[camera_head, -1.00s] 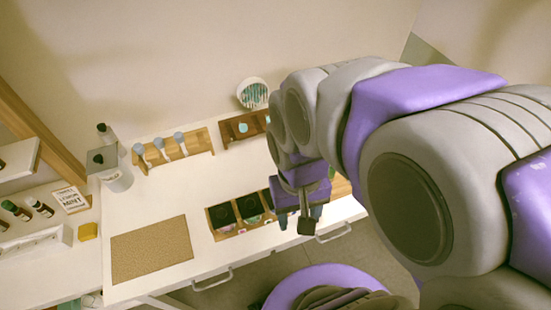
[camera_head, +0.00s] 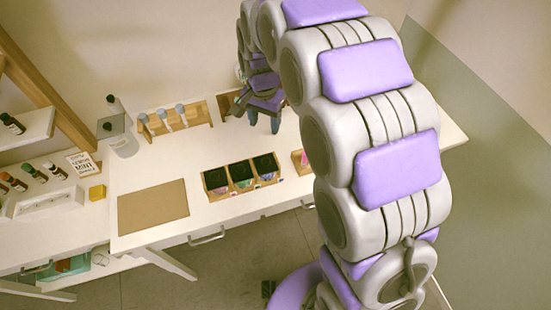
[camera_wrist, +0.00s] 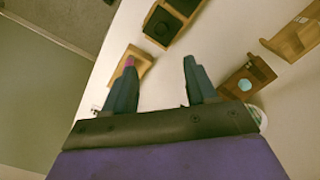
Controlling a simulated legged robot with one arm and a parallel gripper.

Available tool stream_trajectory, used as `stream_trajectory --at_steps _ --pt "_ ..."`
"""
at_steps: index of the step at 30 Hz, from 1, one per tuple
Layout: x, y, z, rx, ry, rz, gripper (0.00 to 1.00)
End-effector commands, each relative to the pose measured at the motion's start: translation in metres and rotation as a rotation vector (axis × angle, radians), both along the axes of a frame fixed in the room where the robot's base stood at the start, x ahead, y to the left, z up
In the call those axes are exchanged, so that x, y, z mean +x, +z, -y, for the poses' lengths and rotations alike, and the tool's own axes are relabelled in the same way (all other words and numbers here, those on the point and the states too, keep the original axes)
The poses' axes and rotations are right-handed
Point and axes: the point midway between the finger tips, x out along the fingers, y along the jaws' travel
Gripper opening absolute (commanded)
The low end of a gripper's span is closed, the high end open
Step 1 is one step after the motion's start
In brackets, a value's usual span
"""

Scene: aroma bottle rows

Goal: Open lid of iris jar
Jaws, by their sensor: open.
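A wooden box (camera_head: 232,193) stands near the table's front edge, with several compartments holding jars with black lids (camera_head: 240,171). Coloured contents show low at their fronts. The labels are too small to read, so I cannot tell which is the iris jar. Two dark lids (camera_wrist: 162,25) also show at the top of the wrist view. My gripper (camera_head: 264,122) is open and empty over the back right of the table, pointing down, behind and apart from the jars. In the wrist view its two fingers (camera_wrist: 158,68) are spread with nothing between them.
A small wooden holder with a pink item (camera_head: 302,158) stands right of the jars. A rack with several droppers (camera_head: 172,119) and a wooden stand (camera_wrist: 288,40) are at the back. A cork mat (camera_head: 152,207) lies front left. The middle table is clear.

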Motion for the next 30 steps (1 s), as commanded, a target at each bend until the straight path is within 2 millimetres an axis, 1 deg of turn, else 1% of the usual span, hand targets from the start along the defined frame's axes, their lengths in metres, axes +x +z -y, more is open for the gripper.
stream_trajectory --at_steps 5,8,21,24,30 --pt "0.0 -0.016 -0.001 0.0 -0.001 -0.001 0.57" --pt "-0.001 -0.034 0.0 -0.002 0.0 -0.006 0.57" --pt "-0.001 -0.121 0.002 0.001 -0.001 -0.004 0.57" --pt "-0.001 -0.138 0.001 0.0 -0.001 -0.004 0.57" --pt "-0.001 -0.164 0.0 -0.001 0.0 -0.003 0.57"
